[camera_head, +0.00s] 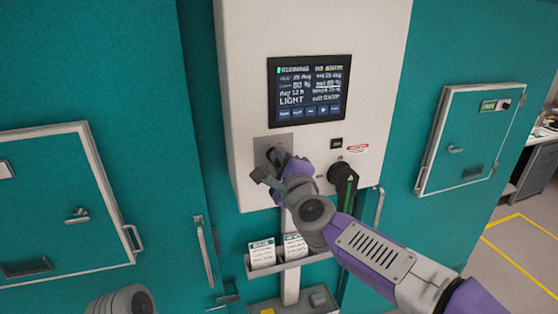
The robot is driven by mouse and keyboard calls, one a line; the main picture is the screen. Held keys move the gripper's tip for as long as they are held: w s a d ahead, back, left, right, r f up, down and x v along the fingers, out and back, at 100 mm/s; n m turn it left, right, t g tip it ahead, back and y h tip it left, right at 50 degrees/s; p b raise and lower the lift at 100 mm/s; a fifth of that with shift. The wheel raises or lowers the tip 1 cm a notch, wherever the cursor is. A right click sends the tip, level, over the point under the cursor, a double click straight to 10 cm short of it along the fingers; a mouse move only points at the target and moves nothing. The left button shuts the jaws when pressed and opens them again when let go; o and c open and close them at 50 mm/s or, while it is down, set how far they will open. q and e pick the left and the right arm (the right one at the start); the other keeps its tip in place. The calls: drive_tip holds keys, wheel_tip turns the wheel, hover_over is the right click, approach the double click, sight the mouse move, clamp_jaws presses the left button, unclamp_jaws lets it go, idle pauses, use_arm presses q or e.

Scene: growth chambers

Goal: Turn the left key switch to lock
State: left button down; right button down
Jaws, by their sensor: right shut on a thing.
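The left key switch sits on a grey metal plate (259,145) on the lower left of the white control box (240,70). My right gripper (272,160) reaches it from the lower right and is shut on the key. The gripper covers most of the key, so its angle and the switch markings cannot be read. My left gripper is not in view; only a grey part of my own body shows at the bottom left.
A lit display (309,90) is above the switch. A card holder (290,262) hangs below. Teal chamber doors with handles (205,250) flank the box.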

drive_tip(key=n+p, duration=0.2)
drive_tip(key=n, duration=0.3)
drive_tip(key=n+p, duration=0.2)
drive_tip(key=n, duration=0.3)
drive_tip(key=shift+n, duration=0.3)
idle(0.4)
drive_tip(key=c, duration=0.8)
unclamp_jaws()
drive_tip(key=shift+c, duration=0.2)
drive_tip(key=v, duration=0.7)
drive_tip(key=shift+s+b, duration=0.25)
drive_tip(key=shift+b, duration=0.15)
